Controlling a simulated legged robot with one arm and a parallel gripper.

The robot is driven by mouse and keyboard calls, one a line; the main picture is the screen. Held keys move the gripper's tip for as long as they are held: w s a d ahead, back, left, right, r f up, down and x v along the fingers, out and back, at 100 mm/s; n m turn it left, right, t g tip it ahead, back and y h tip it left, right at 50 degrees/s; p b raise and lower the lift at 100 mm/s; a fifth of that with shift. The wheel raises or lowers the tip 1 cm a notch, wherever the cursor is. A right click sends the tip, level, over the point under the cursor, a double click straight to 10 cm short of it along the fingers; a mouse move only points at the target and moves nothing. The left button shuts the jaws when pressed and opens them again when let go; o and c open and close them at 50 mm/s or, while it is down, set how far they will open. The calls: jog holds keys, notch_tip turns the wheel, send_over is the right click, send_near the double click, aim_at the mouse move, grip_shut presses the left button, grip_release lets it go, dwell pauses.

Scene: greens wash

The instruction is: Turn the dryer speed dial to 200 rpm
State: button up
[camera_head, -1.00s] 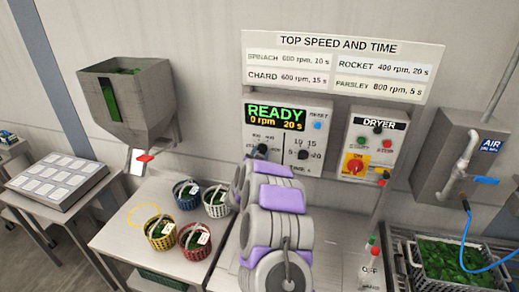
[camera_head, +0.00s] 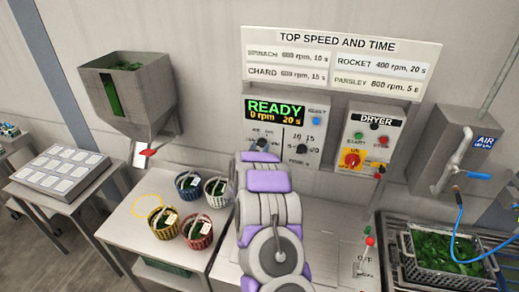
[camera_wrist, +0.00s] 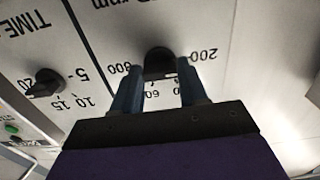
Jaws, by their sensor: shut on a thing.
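The black speed dial (camera_wrist: 159,62) is at the top middle of the wrist view, on a white panel that appears upside down. Printed numbers ring it, with 200 to its right and 800 to its left. My gripper (camera_wrist: 160,84) is shut on this dial, with one finger on each side. Its pointer direction is not clear. In the head view the speed dial (camera_head: 262,144) shows just above my arm, which hides my fingers. The display (camera_head: 274,110) above it reads READY, 0 rpm, 20 s.
The time dial (camera_wrist: 42,84) is beside the speed dial; it also shows in the head view (camera_head: 300,148). A dryer box (camera_head: 372,140) with buttons and a red switch is to the right. Several small baskets stand left of my arm, and a crate of greens (camera_head: 408,262) stands right.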

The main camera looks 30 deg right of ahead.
jog(key=shift+f, duration=0.25)
jog(key=o, duration=0.9)
jog(key=shift+w, duration=0.15)
jog(key=shift+o, duration=0.8)
jog(key=shift+d, duration=0.1)
jog(key=shift+r, duration=0.2)
jog(key=b+v, duration=0.2)
jog(key=v, duration=1.5)
jog(key=shift+s, duration=0.25)
